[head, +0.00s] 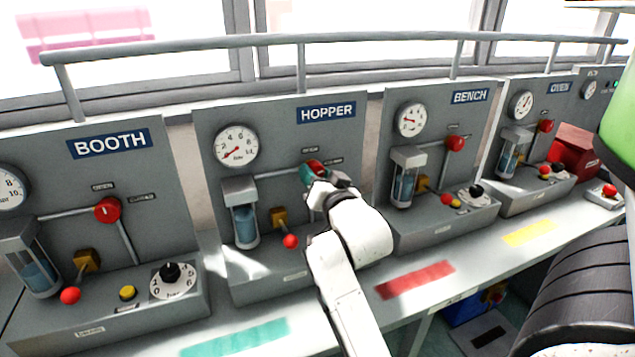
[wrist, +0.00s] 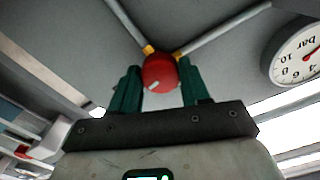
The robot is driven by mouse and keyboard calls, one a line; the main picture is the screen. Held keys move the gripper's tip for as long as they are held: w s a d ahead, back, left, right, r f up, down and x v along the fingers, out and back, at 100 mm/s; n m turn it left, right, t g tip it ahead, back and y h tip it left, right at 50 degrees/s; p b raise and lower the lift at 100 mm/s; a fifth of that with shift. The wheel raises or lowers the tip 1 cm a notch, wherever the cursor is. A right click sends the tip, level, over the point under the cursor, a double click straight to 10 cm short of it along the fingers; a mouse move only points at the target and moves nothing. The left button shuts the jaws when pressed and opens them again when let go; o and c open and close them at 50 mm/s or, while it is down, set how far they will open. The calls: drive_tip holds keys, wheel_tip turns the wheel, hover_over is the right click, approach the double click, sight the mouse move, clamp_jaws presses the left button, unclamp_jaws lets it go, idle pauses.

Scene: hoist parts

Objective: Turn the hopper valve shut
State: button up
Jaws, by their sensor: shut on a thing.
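The hopper valve is a round red knob (wrist: 160,73) with a white mark, set on grey pipes on the panel labelled HOPPER (head: 327,112). In the head view only a bit of the red knob (head: 316,166) shows behind my gripper. My gripper (wrist: 161,88) has green fingers on both sides of the knob and is shut on it. In the head view my gripper (head: 312,173) reaches the knob from the front, and my white arm covers the lower right of the panel. The knob's white mark points to the lower left in the wrist view.
The hopper gauge (head: 236,146), a glass cylinder (head: 244,223) and a red-tipped lever (head: 290,241) are left of my arm. Similar panels, BOOTH (head: 110,143) and BENCH (head: 470,96), stand on either side. A railing (head: 200,44) runs above the panels.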

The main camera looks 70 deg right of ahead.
drive_tip(key=shift+m+b, duration=0.45)
drive_tip(key=shift+m, duration=0.55)
drive_tip(key=o, duration=1.1)
drive_tip(key=shift+c, duration=0.2)
drive_tip(key=shift+s+a, duration=0.1)
drive_tip(key=v, duration=1)
drive_tip(key=shift+s+a, duration=0.2)
